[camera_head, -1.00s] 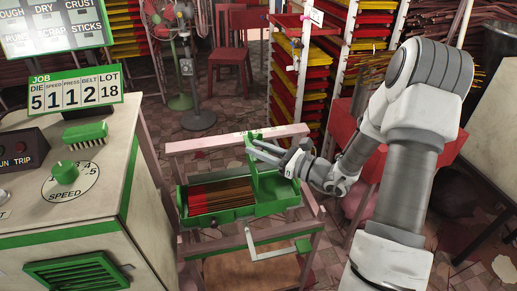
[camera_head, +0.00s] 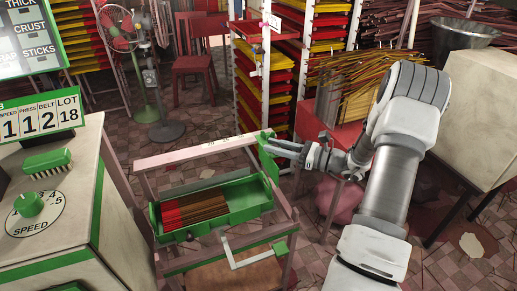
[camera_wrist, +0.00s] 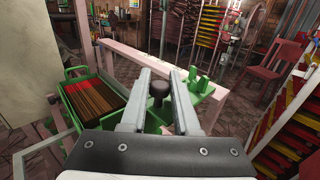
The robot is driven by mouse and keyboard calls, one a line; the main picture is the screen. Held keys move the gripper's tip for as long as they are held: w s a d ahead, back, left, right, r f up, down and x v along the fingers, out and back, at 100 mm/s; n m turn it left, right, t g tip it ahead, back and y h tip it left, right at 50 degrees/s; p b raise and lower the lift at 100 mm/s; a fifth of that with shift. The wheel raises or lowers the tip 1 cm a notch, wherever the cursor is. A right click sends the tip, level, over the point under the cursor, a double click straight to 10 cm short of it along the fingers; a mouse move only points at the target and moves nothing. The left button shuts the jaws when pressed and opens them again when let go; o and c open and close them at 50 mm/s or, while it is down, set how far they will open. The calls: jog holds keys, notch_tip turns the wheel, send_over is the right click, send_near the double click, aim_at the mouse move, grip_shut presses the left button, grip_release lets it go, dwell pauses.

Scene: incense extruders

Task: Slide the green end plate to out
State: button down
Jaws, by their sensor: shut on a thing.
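The green end plate (camera_head: 269,164) stands at the right end of the green tray (camera_head: 250,200) in the head view. Bundled sticks (camera_head: 200,210) with red and brown parts lie in the tray's left part. My gripper (camera_head: 268,145) reaches in from the right at the top of the plate. In the wrist view my gripper (camera_wrist: 160,77) is shut on a dark round knob (camera_wrist: 159,91) between its fingers. Green parts of the plate show behind and beside the fingers. The lower part of the plate is partly hidden there.
A pink frame (camera_head: 200,153) surrounds the tray, with a pale crank handle (camera_head: 255,258) in front. A cream cabinet with a green speed knob (camera_head: 28,203) stands left. Racks of red and yellow trays (camera_head: 265,75) stand behind. Tiled floor is open at the back.

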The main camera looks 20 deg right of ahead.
jog(key=shift+d+f, duration=0.1)
jog(key=shift+d, duration=0.55)
jog(key=c, duration=0.7)
grip_release()
jog(key=shift+o, duration=0.2)
jog(key=shift+a, duration=0.1)
jog(key=p+v, duration=0.1)
jog(key=v, duration=1.1)
